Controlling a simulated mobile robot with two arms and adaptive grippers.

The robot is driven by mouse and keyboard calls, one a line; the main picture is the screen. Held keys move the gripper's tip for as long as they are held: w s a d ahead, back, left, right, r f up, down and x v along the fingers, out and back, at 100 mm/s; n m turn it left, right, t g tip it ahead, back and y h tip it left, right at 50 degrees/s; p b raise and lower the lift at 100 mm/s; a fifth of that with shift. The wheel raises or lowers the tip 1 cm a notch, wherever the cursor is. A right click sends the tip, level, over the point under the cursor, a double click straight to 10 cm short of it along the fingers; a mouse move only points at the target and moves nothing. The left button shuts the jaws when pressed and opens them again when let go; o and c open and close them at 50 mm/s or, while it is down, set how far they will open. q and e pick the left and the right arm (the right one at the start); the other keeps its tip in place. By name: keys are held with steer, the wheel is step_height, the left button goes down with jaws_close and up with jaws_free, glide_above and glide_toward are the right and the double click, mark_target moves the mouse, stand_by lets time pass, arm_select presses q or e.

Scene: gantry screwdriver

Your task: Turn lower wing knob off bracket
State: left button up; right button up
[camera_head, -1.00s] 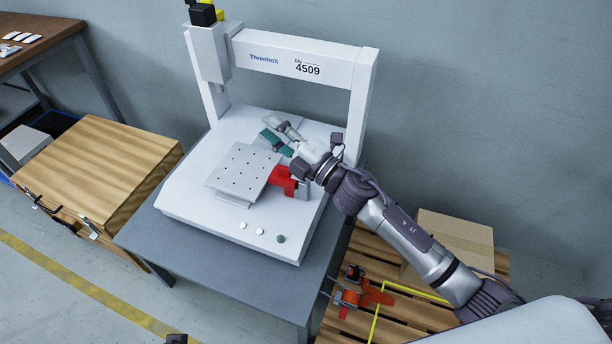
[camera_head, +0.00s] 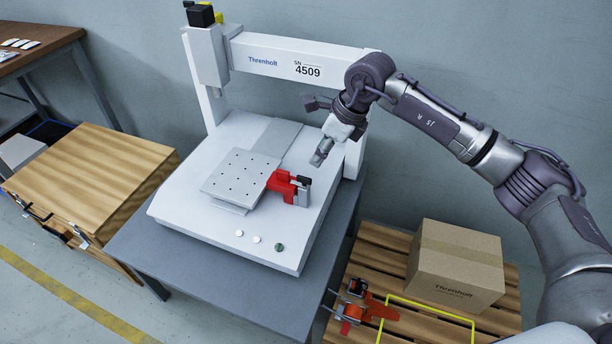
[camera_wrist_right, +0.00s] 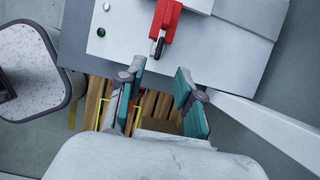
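A red bracket (camera_head: 283,186) stands at the right edge of the perforated plate on the white gantry machine. A dark and grey part (camera_head: 303,184) sits at its right end; I cannot tell the upper and lower wing knobs apart there. In the right wrist view the red bracket (camera_wrist_right: 168,20) is at the top, with a small black and silver part (camera_wrist_right: 158,44) at its near end. My right gripper (camera_head: 318,159) is raised behind and to the right of the bracket, apart from it. Its teal-padded fingers (camera_wrist_right: 162,92) are spread and empty. My left gripper is out of view.
The gantry frame (camera_head: 300,58) rises behind the plate (camera_head: 240,173); its right post is close to my right gripper. Several small discs (camera_head: 256,239) lie at the machine's front. A cardboard box (camera_head: 455,265) and orange tool (camera_head: 355,308) rest on the pallet.

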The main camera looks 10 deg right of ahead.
mark_target(304, 177)
steer(key=b+x, duration=0.1)
steer(key=x, duration=0.8)
steer(key=shift+w+a+f, duration=0.15)
jaws_close()
